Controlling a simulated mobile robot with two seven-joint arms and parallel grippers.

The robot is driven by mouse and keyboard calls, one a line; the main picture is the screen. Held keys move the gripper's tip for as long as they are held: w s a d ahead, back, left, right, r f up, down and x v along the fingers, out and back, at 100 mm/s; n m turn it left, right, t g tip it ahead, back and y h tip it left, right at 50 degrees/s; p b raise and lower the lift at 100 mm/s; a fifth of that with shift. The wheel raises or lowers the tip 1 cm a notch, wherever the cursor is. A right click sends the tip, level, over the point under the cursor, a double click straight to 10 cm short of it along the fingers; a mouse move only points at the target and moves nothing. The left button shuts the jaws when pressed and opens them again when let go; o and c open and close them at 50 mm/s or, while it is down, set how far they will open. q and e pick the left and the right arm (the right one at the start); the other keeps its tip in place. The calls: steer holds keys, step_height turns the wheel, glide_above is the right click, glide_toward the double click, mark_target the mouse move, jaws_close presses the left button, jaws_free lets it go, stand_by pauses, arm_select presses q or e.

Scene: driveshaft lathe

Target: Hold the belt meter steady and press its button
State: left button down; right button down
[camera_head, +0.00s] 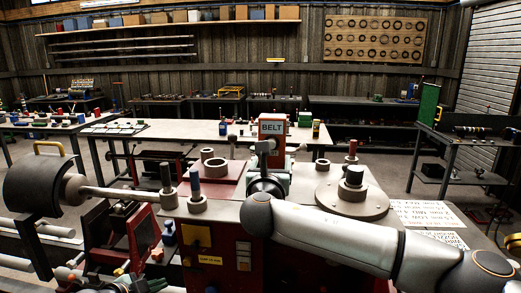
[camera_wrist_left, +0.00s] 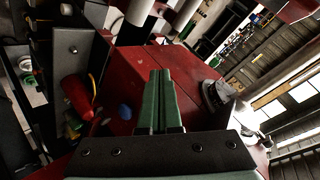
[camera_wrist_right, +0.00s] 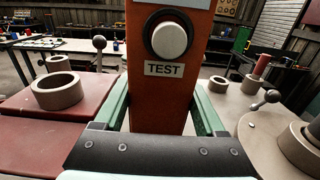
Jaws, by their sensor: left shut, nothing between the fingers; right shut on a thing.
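The belt meter (camera_head: 273,129) is an orange-red upright post with a BELT label, standing on the machine top in the head view. In the right wrist view the meter (camera_wrist_right: 160,105) shows a round pale button (camera_wrist_right: 169,39) in a black ring above a TEST label. My right gripper (camera_wrist_right: 163,92) is shut on the post, one green finger on each side, below the button. My left gripper (camera_wrist_left: 160,74) is shut and empty in the left wrist view, over a red machine surface (camera_wrist_left: 190,75). The meter cannot be made out in that view.
Grey rings, including one (camera_wrist_right: 57,88), and handled parts stand around the meter. A round grey flange (camera_head: 352,200) lies to its right. A shaft (camera_head: 115,194) sticks out at left. A red bottle-shaped thing (camera_wrist_left: 77,97) is left of my left fingers.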

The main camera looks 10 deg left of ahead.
arm_select(q)
steer(key=w+a+r+y, duration=0.3)
steer(key=w+a+r, duration=0.35)
steer(key=r, duration=0.35)
arm_select(e)
steer(key=shift+f, duration=0.4)
steer(key=shift+a, duration=0.1)
arm_select(q)
steer(key=w+d+r+m+t+h, duration=0.1)
steer(key=d+r+m+t+h, duration=0.2)
steer(key=r, duration=0.7)
steer(key=w+d+r+m+t+h, duration=0.15)
steer(key=d+r, duration=0.35)
steer(key=r, duration=0.6)
steer(key=s+d+r+m+t+h, duration=0.1)
steer(key=s+d+r+m+h, duration=0.3)
steer(key=r, duration=0.4)
steer(key=s+d+r+m+t+h, duration=0.1)
steer(key=s+d+r+h, duration=0.4)
steer(key=d+r, duration=0.25)
steer(key=s+d+f+m+g, duration=0.3)
steer(key=d+f+m+g, duration=0.1)
steer(key=f, duration=0.6)
steer(key=shift+d+f+m+g, duration=0.4)
steer(key=shift+d+m, duration=0.15)
steer(key=shift+m, duration=0.4)
